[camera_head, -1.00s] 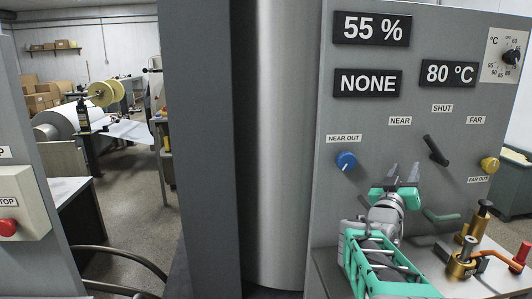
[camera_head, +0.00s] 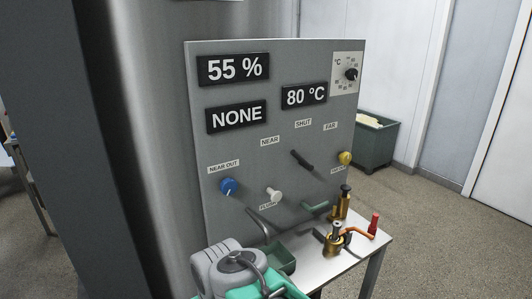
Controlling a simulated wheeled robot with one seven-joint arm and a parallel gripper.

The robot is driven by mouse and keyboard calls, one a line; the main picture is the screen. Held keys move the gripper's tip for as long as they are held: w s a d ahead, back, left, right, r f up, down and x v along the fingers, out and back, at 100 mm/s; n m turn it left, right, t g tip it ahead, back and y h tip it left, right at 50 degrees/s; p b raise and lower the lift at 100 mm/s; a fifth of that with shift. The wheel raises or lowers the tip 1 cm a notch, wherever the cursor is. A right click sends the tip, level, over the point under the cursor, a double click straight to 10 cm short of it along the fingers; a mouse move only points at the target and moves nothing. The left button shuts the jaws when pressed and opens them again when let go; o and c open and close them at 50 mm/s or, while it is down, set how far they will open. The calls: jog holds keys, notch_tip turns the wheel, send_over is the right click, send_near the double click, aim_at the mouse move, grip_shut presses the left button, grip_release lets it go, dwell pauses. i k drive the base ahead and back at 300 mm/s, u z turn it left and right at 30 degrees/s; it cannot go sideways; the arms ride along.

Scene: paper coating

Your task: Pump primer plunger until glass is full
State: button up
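No glass can be made out clearly. The panel's readouts show 55 % (camera_head: 233,68), NONE (camera_head: 237,116) and 80 °C (camera_head: 304,96). A grey and green part of my arm shows at the bottom, left of the table. My gripper's fingertips do not show, and nothing of mine visibly touches the plunger.
A green tray (camera_head: 280,260) lies by my arm. A blue knob (camera_head: 228,187), white knob (camera_head: 273,195) and black lever (camera_head: 302,160) are on the panel.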

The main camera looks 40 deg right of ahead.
aim_at(345, 188)
jog(key=z, duration=1.25)
